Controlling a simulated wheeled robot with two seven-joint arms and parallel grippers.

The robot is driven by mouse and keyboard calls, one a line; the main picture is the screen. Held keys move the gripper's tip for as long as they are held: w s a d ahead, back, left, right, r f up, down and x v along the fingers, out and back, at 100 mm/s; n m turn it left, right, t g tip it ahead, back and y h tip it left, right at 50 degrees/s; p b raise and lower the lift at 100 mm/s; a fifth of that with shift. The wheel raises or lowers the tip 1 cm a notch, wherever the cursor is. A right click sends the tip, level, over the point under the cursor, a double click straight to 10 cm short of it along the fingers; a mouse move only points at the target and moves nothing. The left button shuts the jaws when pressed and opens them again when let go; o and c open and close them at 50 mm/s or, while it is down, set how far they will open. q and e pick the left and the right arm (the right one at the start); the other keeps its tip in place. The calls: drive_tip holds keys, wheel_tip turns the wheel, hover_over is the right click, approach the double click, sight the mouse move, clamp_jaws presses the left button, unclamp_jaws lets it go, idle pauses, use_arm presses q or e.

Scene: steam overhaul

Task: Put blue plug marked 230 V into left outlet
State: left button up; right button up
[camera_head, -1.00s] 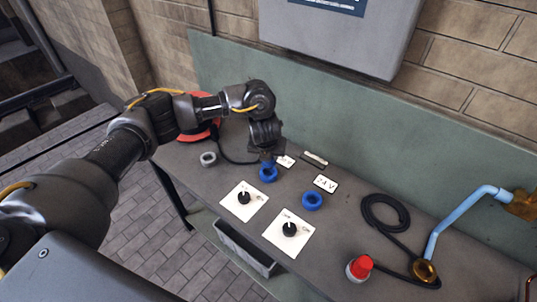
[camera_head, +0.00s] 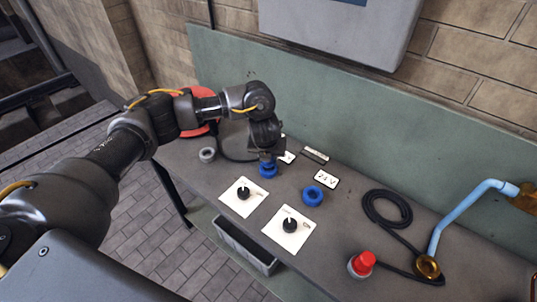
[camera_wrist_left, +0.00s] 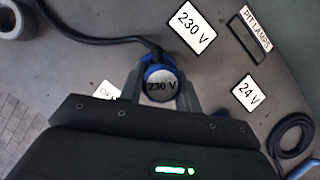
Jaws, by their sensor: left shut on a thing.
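My left gripper (camera_head: 266,158) is shut on the blue plug, whose round grey end marked 230 V (camera_wrist_left: 161,86) faces the left wrist camera. A dark cable runs from the plug to the left in that view. The gripper points down directly over the left outlet (camera_head: 268,171), a blue ring on the bench. The plug's lower end is hidden by the fingers, so I cannot tell whether it is inside the ring or just above it. The label 230 V (camera_wrist_left: 191,27) lies behind this outlet. The right outlet (camera_head: 313,195) is an empty blue ring by the label 24 V (camera_head: 326,179). My right gripper is not in view.
Two white plates with black knobs (camera_head: 242,194) (camera_head: 290,225) lie in front of the outlets. A grey ring (camera_head: 207,155) sits left. A green wall panel (camera_head: 330,125) stands behind.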

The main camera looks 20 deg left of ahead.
use_arm(q)
drive_tip(key=shift+f+b, duration=0.9)
drive_tip(key=shift+f, duration=0.3)
drive_tip(key=o, duration=1.1)
drive_tip(key=shift+r, duration=0.1)
drive_tip(key=shift+o, duration=0.2)
drive_tip(key=shift+s+r, duration=0.1)
drive_tip(key=shift+r, duration=0.35)
drive_tip(key=p+v, duration=0.2)
drive_tip(key=v, duration=0.7)
drive_tip(key=shift+s+r, duration=0.3)
drive_tip(key=shift+s, duration=0.05)
drive_tip(key=shift+d, duration=0.1)
